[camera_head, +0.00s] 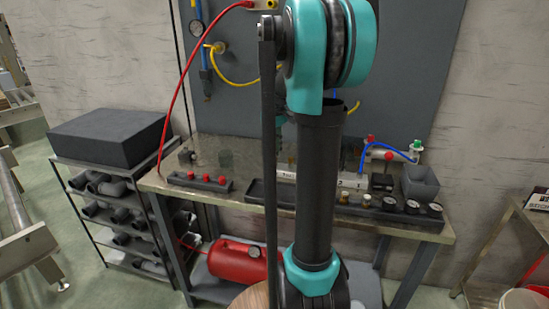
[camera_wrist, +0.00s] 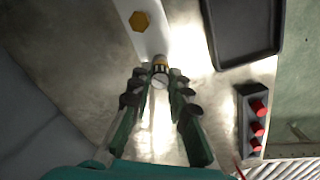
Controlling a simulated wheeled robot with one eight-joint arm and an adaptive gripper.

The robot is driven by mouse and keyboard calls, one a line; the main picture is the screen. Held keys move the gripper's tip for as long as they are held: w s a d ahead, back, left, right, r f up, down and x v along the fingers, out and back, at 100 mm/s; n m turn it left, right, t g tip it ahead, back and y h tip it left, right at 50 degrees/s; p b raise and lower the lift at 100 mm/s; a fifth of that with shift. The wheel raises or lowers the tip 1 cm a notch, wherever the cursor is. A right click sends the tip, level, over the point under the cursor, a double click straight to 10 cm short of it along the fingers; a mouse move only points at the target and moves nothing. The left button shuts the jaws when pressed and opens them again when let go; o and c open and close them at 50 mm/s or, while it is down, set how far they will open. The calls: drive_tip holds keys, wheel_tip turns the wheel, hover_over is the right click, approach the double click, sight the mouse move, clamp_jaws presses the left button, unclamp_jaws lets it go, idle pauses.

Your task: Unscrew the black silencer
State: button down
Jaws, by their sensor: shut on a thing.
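In the wrist view my gripper (camera_wrist: 160,82) is shut with its fingertips on either side of a small fitting (camera_wrist: 160,65) with a brass-coloured band and a dark band. The fitting is at the end of a white strip (camera_wrist: 153,38). I cannot tell for sure that it is the black silencer, or whether it is still threaded in. A yellow hexagonal piece (camera_wrist: 142,21) is farther along the strip. In the head view my arm hides my gripper and the middle of the bench; a white numbered block (camera_head: 350,181) shows beside it.
The workbench (camera_head: 425,231) carries a black tray (camera_head: 257,196), a strip with red knobs (camera_head: 200,182), small brass fittings (camera_head: 342,198), gauges (camera_head: 412,207) and a grey bin (camera_head: 420,184). A grey panel with hoses stands behind. A red tank (camera_head: 235,262) is below.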

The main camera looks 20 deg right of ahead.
drive_tip(key=c, duration=1.6)
unclamp_jaws()
drive_tip(key=m, duration=2.5)
